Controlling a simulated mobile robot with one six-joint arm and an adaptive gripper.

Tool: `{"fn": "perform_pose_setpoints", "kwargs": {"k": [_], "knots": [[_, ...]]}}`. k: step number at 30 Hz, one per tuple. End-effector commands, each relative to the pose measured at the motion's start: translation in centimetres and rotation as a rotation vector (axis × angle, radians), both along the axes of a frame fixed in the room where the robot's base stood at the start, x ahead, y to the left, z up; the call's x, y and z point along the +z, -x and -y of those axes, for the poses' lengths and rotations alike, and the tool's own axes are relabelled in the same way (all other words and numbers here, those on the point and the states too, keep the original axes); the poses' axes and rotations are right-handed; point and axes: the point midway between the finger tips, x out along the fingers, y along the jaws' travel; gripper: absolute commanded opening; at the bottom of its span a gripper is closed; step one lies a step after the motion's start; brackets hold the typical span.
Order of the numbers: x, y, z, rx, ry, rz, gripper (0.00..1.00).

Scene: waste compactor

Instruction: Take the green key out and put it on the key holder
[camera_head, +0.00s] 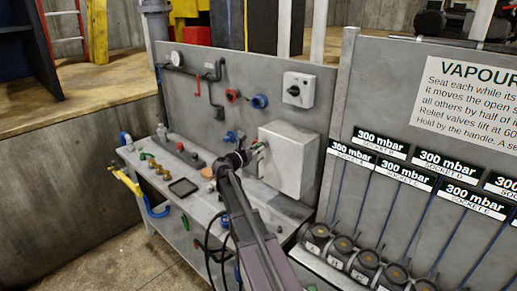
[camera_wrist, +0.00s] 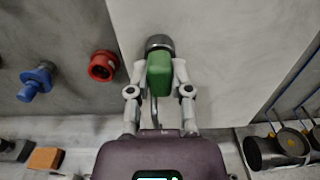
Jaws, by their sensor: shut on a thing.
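My gripper (camera_wrist: 159,84) is shut on the green key (camera_wrist: 159,73), with one finger on each side of its green head. The key is right in front of a dark round metal fitting (camera_wrist: 159,42) on a pale grey face. I cannot tell whether its shaft is in that fitting. In the head view my gripper (camera_head: 251,154) is at the left side of the grey box (camera_head: 290,160), and the key is mostly hidden there. I cannot make out which part is the key holder.
A red ring fitting (camera_wrist: 103,66) and a blue fitting (camera_wrist: 36,80) stick out left of my gripper. An orange-brown block (camera_wrist: 45,158) lies at lower left. Black cylinders (camera_wrist: 272,152) are at right. A dark square tray (camera_head: 183,187) lies on the bench.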

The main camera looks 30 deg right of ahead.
Motion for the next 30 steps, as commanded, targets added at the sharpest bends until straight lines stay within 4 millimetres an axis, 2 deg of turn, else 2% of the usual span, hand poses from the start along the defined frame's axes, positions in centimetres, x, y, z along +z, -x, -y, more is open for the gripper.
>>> {"fn": "perform_pose_setpoints", "kwargs": {"k": [30], "knots": [[-0.02,0.3,-0.79,0.0,-0.001,0.0,0.0]]}}
